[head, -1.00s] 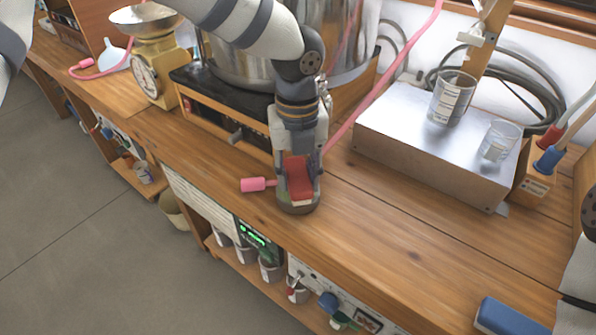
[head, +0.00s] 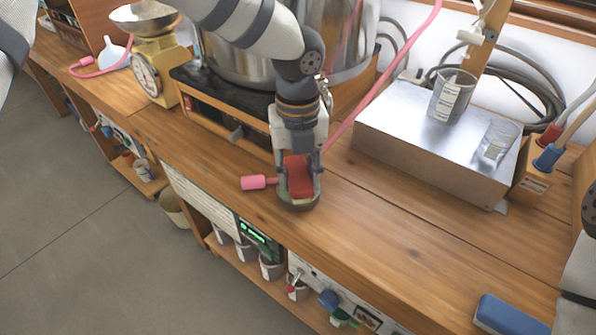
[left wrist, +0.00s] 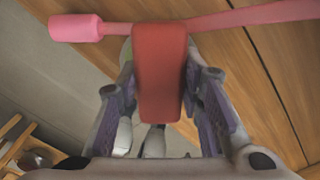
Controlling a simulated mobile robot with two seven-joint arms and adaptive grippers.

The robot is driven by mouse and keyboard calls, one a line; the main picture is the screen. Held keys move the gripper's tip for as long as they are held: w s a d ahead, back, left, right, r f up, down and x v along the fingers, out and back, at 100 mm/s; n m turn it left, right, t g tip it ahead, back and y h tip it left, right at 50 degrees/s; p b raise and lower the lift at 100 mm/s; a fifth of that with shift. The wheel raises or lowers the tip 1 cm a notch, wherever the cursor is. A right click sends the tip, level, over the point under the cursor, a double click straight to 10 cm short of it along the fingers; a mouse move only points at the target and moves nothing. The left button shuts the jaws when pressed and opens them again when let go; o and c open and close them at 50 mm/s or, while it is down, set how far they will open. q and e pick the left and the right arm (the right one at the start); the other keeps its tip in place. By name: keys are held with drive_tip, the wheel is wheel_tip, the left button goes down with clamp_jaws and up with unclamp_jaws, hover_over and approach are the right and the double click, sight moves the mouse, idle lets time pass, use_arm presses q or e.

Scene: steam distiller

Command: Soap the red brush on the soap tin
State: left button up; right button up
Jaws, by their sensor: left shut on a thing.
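The red brush (head: 299,178) is held between the fingers of my left gripper (head: 298,183), which points down at the bench. In the left wrist view the red brush (left wrist: 160,72) lies lengthwise between the two fingers. A low round rim, seemingly the soap tin (head: 298,206), shows right below the brush on the bench, mostly hidden by the brush and fingers. I cannot tell whether the brush touches the soap. My right gripper is out of view.
A pink hose end (head: 254,182) lies just left of the gripper. A metal box (head: 425,135) with two beakers stands to the right, and a large steel pot behind. A blue block (head: 510,314) lies near the front right. The bench (head: 410,240) between is clear.

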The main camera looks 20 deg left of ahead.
sight(295, 175)
use_arm(q)
drive_tip(key=shift+f, duration=0.1)
drive_tip(key=shift+r+p, duration=0.75)
drive_tip(key=shift+r, duration=2.85)
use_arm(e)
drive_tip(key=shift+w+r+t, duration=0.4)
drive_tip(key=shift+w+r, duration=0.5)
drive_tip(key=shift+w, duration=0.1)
use_arm(q)
drive_tip(key=n, duration=0.1)
drive_tip(key=s+n, duration=0.1)
drive_tip(key=shift+a+f+n, duration=0.15)
drive_tip(key=shift+f+n, duration=0.1)
drive_tip(key=shift+n, duration=0.05)
drive_tip(key=s+a+f+n, duration=0.1)
drive_tip(key=s+n, duration=0.4)
drive_tip(key=n, duration=0.9)
drive_tip(key=s+a+f+n, duration=0.2)
drive_tip(key=s+n, duration=0.4)
drive_tip(key=n, duration=0.7)
drive_tip(key=shift+a+f+n, duration=0.2)
drive_tip(key=shift+a+n, duration=0.2)
drive_tip(key=shift+a, duration=0.45)
